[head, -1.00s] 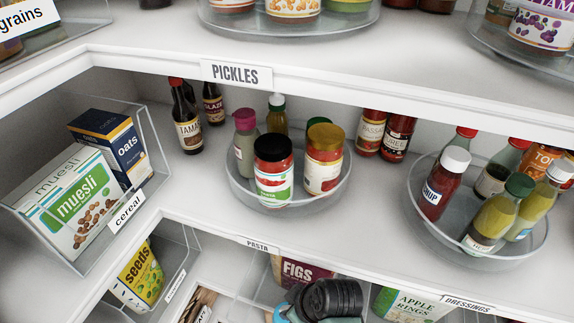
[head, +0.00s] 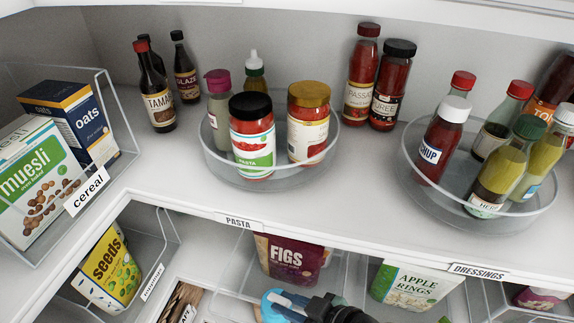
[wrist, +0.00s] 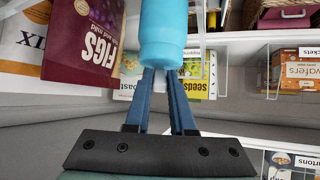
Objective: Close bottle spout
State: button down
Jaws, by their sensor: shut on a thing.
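A light blue bottle (wrist: 163,35) is at the top middle of the wrist view, with its upper part cut off by the frame edge. My gripper (wrist: 160,72) is shut on it, the two dark blue fingers meeting at its near end. In the head view, a blue piece of the bottle (head: 270,303) shows at the bottom edge beside my gripper (head: 290,302), below the pasta and dressings shelf. The spout cannot be made out in either view.
A maroon figs bag (head: 290,258) and an apple rings bag (head: 412,285) stand close behind my gripper. Above are a turntable with pasta jars (head: 222,170) and a turntable with dressings (head: 420,180). A yellow seeds bag (head: 110,270) is at lower left.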

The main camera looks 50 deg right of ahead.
jog(key=shift+f, duration=0.1)
jog(key=c, duration=0.8)
grip_release()
jog(key=shift+o, duration=0.2)
jog(key=shift+s, duration=0.1)
jog(key=b+v, duration=0.2)
jog(key=v, duration=1.1)
